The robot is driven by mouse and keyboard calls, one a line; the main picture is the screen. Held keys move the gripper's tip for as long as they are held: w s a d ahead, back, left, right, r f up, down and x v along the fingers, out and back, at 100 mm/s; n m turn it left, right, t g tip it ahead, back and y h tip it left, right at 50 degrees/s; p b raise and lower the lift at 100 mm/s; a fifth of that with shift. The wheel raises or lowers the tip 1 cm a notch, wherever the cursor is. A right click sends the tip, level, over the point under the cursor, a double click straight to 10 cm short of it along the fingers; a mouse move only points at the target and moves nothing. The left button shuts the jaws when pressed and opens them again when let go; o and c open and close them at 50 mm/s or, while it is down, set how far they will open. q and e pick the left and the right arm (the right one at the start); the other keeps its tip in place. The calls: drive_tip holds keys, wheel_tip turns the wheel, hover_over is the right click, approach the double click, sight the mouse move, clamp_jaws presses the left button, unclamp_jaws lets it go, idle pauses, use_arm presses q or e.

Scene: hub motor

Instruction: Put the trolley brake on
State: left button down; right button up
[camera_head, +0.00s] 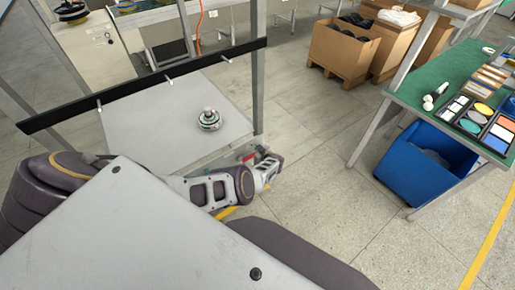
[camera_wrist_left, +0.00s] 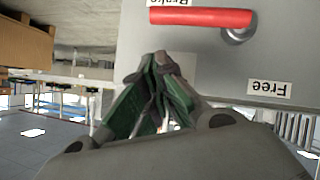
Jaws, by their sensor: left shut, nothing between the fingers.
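The trolley (camera_head: 150,135) has a light grey top with a hub motor (camera_head: 209,120) standing on it. My left gripper (camera_head: 270,165) is at the trolley's near right corner, low beside its side panel. In the left wrist view, the red brake lever (camera_wrist_left: 200,17) lies level across the grey panel (camera_wrist_left: 280,45), with its pivot at the right end. The lever lies alongside the "Brake" label (camera_wrist_left: 170,2); the "Free" label (camera_wrist_left: 268,88) is lower right, and both read upside down. My left gripper's green-padded fingers (camera_wrist_left: 160,60) are shut and empty, below the lever in that picture and apparently apart from it.
A green-topped bench (camera_head: 455,75) with parts trays stands at the right, with a blue bin (camera_head: 425,162) under it. Cardboard boxes (camera_head: 343,50) stand on pallets at the back. A dark rail (camera_head: 150,82) crosses above the trolley. The floor between trolley and bench is clear.

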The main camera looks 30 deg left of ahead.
use_arm(q)
drive_tip(key=w+p+v, duration=0.1)
drive_tip(key=p+v, duration=0.5)
drive_tip(key=v, duration=0.3)
drive_tip(key=shift+w+d+r, duration=0.25)
drive_tip(key=shift+w+d, duration=0.1)
use_arm(e)
wheel_tip(320, 180, up, 7)
drive_tip(key=shift+w+a, duration=0.25)
drive_tip(key=shift+a, duration=0.15)
drive_tip(key=shift+d, duration=0.3)
